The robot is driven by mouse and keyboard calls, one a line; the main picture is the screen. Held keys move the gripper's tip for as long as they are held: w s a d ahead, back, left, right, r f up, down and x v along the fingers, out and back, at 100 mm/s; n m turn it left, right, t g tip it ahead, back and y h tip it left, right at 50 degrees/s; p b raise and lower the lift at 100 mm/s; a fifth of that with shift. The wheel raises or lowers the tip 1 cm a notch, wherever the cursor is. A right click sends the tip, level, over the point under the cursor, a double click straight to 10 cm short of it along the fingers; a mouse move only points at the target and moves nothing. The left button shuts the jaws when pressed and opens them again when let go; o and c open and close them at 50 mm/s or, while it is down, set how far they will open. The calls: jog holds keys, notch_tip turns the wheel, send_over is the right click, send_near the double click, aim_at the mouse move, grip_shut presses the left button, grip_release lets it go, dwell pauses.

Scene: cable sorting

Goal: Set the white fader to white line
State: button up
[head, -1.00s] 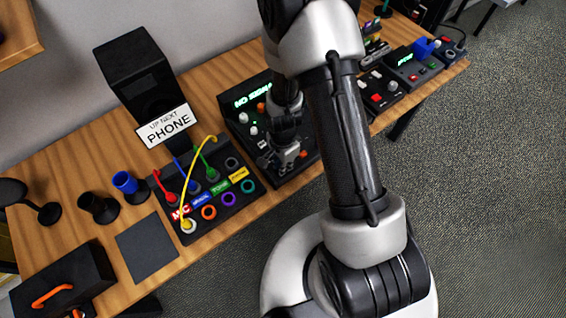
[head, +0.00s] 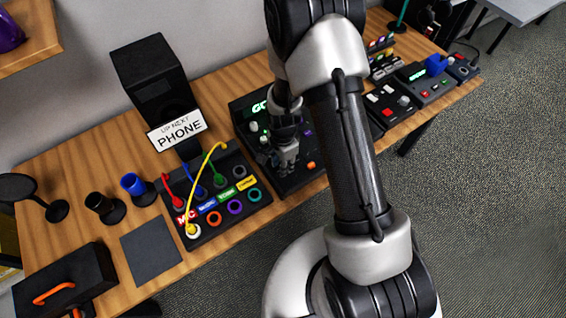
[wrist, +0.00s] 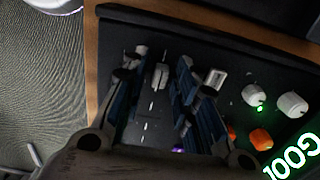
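The black mixer panel (head: 247,107) stands on the table in the head view, partly hidden by my arm. In the wrist view, a pale fader cap (wrist: 160,76), likely the white fader, sits between my fingers near the panel's far edge. White dashes (wrist: 150,106) run from it toward the camera. I cannot tell which mark is the white line. My gripper (wrist: 160,100) is open, with blue-padded fingers on either side of the cap and a visible gap to it. In the head view, my gripper (head: 287,160) is low over the panel and hides the fader.
White knobs (wrist: 292,104), orange knobs (wrist: 261,139) and a white control (wrist: 215,78) lie right of my fingers. A lit display (wrist: 291,158) reads "GOOD". A patch panel (head: 205,233) with cables and a "PHONE" sign (head: 178,129) stand left of the mixer.

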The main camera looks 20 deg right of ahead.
jog(key=shift+o, duration=0.3)
notch_tip(320, 180, up, 12)
dwell(0.5)
dwell(0.3)
jog(key=s+d+r+n+t, duration=0.1)
jog(key=s+r+n, duration=0.2)
jog(key=r, duration=0.6)
jog(key=s+r+n+t, duration=0.1)
jog(key=s+r+n, duration=0.3)
jog(key=r, duration=0.5)
jog(key=s+r+n+t, duration=0.2)
jog(key=s+r+n, duration=0.5)
jog(key=s, duration=0.5)
jog(key=shift+d+t, duration=0.3)
jog(key=shift+d, duration=0.1)
jog(key=shift+d, duration=0.1)
